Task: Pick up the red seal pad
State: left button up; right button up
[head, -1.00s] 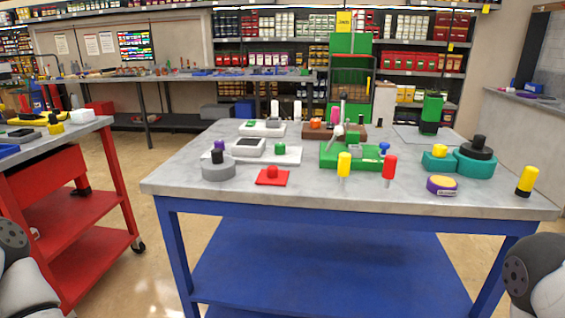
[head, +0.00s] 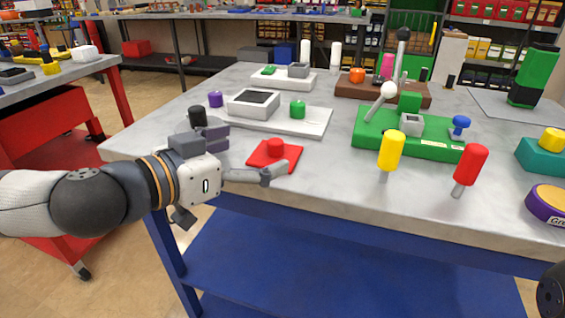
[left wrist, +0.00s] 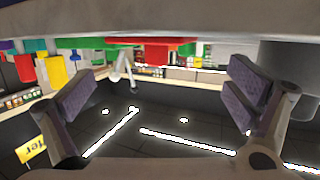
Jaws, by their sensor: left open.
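The red seal pad (head: 288,157), a flat red square with a round red knob on top, lies on the grey tabletop near the front left edge. My left gripper (head: 243,155) is open and empty just left of the pad in the head view. One finger reaches across the front of the pad, and the other is farther back. I cannot tell whether the near finger touches it. In the left wrist view the open fingers (left wrist: 165,100) stand wide apart. A red shape that looks like the pad (left wrist: 165,50) shows upside down between them.
A white tray (head: 315,122) with a grey box and green knob lies behind the pad. A black knob (head: 197,116) rises behind my left gripper. A green fixture (head: 375,140), yellow peg (head: 391,150) and red peg (head: 470,165) stand to the right.

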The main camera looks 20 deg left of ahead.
aim_at(272, 139)
pick_arm(q)
jog(key=shift+w+d+f, duration=0.1)
jog(key=shift+w+f, duration=0.05)
jog(key=shift+f, duration=0.05)
jog(key=shift+w+d+r+b, duration=0.15)
jog(key=shift+w+b, duration=0.1)
jog(key=shift+b, duration=0.05)
jog(key=x, duration=0.4)
jog(key=shift+w, duration=0.45)
jog(key=c, duration=1.6)
